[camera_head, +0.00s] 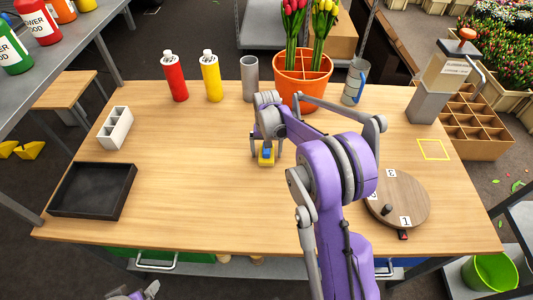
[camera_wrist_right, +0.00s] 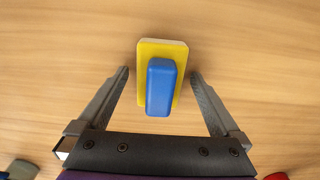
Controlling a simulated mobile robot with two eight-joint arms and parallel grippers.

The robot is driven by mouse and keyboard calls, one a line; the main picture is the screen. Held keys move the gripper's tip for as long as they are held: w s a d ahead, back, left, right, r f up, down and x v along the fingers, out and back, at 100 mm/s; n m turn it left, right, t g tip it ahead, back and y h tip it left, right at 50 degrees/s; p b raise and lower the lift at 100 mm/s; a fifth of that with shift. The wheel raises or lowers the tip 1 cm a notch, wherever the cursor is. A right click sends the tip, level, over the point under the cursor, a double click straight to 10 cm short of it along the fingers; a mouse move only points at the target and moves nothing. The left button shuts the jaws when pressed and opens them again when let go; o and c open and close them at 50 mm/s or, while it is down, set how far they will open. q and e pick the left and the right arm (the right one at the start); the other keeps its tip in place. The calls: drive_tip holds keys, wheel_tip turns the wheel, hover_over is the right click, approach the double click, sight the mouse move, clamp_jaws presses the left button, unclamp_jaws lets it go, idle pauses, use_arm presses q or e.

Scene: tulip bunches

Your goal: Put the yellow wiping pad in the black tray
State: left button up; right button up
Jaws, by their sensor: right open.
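The yellow wiping pad (camera_head: 266,161) lies on the wooden table near its middle. In the right wrist view the pad (camera_wrist_right: 175,46) has a blue handle (camera_wrist_right: 160,86) on top. My right gripper (camera_head: 266,158) is open around it, a finger on each side, with gaps between the fingers and the pad. The right gripper also shows in the right wrist view (camera_wrist_right: 160,82). The black tray (camera_head: 92,191) sits empty at the table's left front. A part of my left arm (camera_head: 135,292) shows at the bottom edge; its fingertips cannot be made out clearly.
A white divided holder (camera_head: 115,128) stands behind the tray. Red (camera_head: 174,78) and yellow (camera_head: 211,77) bottles, a grey cylinder (camera_head: 250,78) and an orange tulip pot (camera_head: 302,82) line the back. A round wooden turntable (camera_head: 410,190) is at right. The table between pad and tray is clear.

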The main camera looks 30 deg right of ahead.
drive_tip(key=shift+r, duration=0.1)
drive_tip(key=c, duration=1.5)
